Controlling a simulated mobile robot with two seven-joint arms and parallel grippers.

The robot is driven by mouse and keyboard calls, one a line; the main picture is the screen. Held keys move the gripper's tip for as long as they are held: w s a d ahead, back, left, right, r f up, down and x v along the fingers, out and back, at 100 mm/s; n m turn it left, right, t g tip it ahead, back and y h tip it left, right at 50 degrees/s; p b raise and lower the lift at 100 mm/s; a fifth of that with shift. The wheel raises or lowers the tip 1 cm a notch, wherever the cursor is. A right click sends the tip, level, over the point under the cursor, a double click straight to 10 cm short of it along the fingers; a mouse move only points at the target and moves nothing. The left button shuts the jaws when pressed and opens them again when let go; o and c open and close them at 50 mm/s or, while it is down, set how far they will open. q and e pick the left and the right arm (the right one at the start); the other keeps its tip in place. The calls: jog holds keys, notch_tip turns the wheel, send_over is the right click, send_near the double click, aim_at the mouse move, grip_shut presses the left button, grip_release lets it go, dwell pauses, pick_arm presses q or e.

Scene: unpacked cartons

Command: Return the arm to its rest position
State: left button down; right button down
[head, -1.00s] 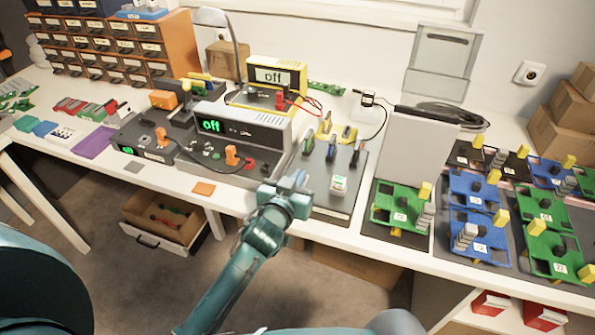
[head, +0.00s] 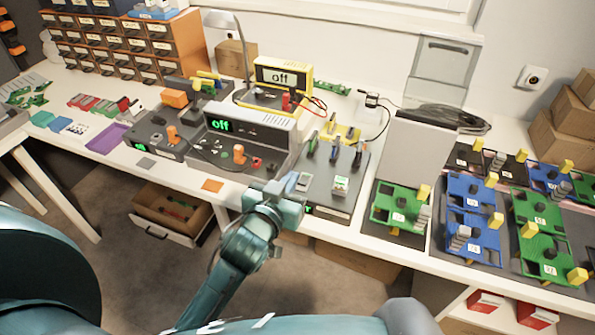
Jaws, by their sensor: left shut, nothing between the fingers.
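My left arm is teal and comes in from the lower left. Its gripper (head: 281,198) is shut and empty at the front edge of the white workbench (head: 232,203). It is just left of the dark board (head: 330,200) with tool-like pieces and a small white-and-green item (head: 340,187). I cannot tell whether the gripper touches the bench. My right gripper is not in view.
A bench instrument (head: 248,125) reading "off" and a yellow meter (head: 283,76) stand behind the gripper. Green and blue trays (head: 398,207) fill the right side. The floor in front is clear.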

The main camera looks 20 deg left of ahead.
pick_arm(q)
jog(key=shift+s+r, duration=0.3)
jog(key=shift+s, duration=0.35)
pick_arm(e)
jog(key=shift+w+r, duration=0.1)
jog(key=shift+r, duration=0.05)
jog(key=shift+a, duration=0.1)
